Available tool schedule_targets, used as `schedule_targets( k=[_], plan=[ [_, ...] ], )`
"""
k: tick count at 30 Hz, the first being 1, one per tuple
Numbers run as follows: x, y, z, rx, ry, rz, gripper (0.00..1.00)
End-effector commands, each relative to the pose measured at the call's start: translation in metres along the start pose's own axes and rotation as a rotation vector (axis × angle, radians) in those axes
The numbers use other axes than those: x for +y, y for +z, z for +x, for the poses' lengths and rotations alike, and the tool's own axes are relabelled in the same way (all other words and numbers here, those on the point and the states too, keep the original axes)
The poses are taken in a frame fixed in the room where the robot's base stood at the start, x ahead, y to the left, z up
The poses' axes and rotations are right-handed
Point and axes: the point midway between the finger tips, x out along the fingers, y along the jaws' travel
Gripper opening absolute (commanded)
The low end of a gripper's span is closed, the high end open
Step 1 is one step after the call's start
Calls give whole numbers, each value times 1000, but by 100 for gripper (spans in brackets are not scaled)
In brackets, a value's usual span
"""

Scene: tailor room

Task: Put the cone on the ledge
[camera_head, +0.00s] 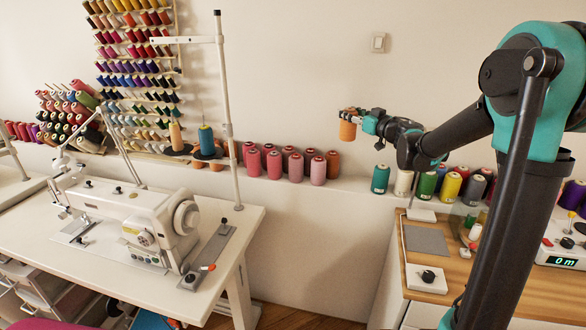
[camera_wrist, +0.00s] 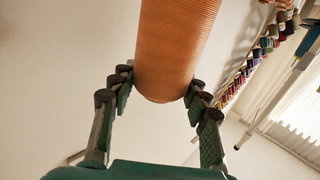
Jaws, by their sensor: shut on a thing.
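The cone is an orange-brown thread cone (camera_head: 347,130), held in the air in front of the wall in the head view. My gripper (camera_head: 357,120) is shut on it, at the end of the outstretched arm. In the wrist view the cone (camera_wrist: 175,45) is large and upright between the two fingers of my gripper (camera_wrist: 158,95). The ledge (camera_head: 356,184) runs along the wall below and behind the held cone. The cone is apart from the ledge. The cone's far end lies outside the wrist view.
Several pink and red cones (camera_head: 274,165) stand on the ledge left of the held cone. A teal cone (camera_head: 380,179) and others stand to its right. A bare stretch of ledge lies between. A sewing machine (camera_head: 150,225) and a wooden-topped counter (camera_head: 450,265) are nearer.

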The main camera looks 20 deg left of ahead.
Motion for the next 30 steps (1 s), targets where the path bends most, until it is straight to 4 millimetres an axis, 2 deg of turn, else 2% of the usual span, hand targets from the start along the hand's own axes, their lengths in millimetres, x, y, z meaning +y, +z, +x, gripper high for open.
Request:
schedule_targets(
  k=[5,15,21,24,30],
  plan=[
    [0,25,0,0,0,0,8],
    [1,105,1,0,0,0,8],
    [0,144,0,0,0,0,8],
    [0,155,0,0,0,0,8],
    [0,164,0,0,0,0,8]
  ],
)
